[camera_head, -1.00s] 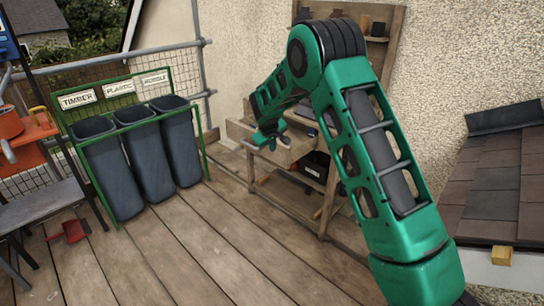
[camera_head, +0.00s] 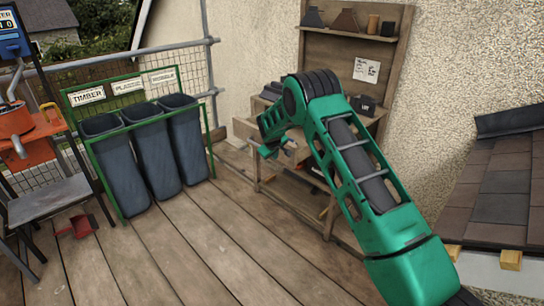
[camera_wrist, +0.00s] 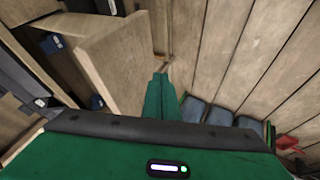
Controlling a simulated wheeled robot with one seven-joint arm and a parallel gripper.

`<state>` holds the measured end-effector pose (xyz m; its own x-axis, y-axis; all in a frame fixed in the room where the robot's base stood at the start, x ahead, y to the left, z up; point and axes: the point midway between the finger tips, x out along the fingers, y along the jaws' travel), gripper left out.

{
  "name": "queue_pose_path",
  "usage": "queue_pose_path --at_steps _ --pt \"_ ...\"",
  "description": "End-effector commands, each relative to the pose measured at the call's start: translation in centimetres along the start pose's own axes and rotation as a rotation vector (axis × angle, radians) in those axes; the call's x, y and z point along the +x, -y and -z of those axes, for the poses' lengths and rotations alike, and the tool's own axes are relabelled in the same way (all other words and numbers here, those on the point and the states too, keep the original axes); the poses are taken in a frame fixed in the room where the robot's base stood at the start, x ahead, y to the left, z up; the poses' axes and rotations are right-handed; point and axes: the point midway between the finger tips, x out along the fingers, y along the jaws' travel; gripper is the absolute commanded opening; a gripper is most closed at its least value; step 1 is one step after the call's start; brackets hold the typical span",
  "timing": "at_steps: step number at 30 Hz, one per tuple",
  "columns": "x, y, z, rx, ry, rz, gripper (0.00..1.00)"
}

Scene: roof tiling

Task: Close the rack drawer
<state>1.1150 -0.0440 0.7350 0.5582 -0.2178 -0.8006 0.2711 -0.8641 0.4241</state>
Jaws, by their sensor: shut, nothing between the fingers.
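The wooden rack (camera_head: 350,48) stands against the rendered wall, behind my arm. Its drawer (camera_head: 243,129) sticks out to the left at worktop height, partly hidden by my arm. In the wrist view a broad pale wooden panel, seemingly the drawer front (camera_wrist: 115,62), fills the upper left. Dark and blue items show beyond its left edge. My gripper (camera_head: 266,152) is shut and empty in front of the drawer. In the wrist view the gripper's green fingers (camera_wrist: 160,82) are together just right of the panel's edge. I cannot tell whether they touch it.
Timber, plastic and rubble bins (camera_head: 150,150) stand in a green frame at left. A tiled roof section (camera_head: 500,185) is at right. The plank floor between is clear.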

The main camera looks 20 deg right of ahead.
Motion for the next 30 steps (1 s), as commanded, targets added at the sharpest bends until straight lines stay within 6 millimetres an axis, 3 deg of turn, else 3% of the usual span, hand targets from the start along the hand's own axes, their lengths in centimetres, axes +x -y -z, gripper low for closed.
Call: queue_pose_path --at_steps 6,23,30 --pt "0.9 -2.2 0.1 0.002 -0.001 -0.002 0.0" --pt "1.2 -2.8 0.0 0.002 0.0 -0.002 0.0" --pt "2.2 -5.1 -0.6 0.004 0.0 -0.004 0.0"
